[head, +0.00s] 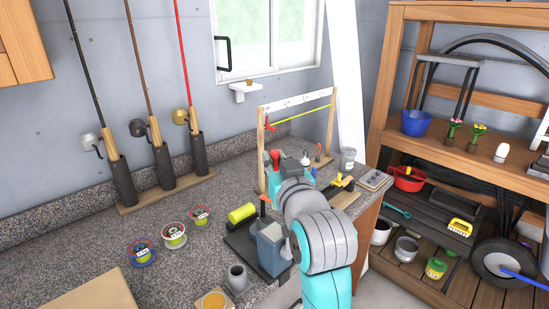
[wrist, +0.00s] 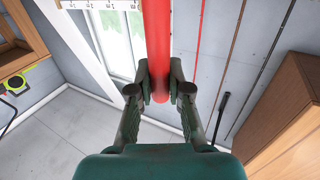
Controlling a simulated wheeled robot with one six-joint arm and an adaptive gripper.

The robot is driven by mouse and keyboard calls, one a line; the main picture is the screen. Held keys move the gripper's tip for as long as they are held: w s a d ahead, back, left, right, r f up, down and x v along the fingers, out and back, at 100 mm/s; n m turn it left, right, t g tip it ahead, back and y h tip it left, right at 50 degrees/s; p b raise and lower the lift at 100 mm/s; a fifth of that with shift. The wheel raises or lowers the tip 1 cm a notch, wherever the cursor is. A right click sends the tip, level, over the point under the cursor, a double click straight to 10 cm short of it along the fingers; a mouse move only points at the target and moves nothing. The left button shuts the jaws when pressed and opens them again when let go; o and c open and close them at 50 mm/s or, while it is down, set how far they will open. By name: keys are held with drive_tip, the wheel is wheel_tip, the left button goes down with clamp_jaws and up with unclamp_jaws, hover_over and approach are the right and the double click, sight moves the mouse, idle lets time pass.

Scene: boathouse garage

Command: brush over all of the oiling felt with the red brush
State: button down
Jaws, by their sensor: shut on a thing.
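My gripper (wrist: 160,93) is shut on the red brush, whose thick red handle (wrist: 157,45) runs up out of the top of the wrist view. The brush's bristles do not show there. In the head view a bit of red (head: 275,156) stands up just beyond my turquoise wrist, above the worktop; my arm hides most of the gripper. I cannot surely pick out the oiling felt. A flat grey pad in a tray (head: 375,180) at the worktop's right end may be it. The brush looks apart from that pad.
Fishing rods stand at the back left. A wooden frame (head: 261,150) stands behind my arm. Wooden shelves are at right.

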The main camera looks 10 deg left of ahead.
drive_tip(key=shift+f, duration=3.75)
drive_tip(key=shift+d, duration=0.1)
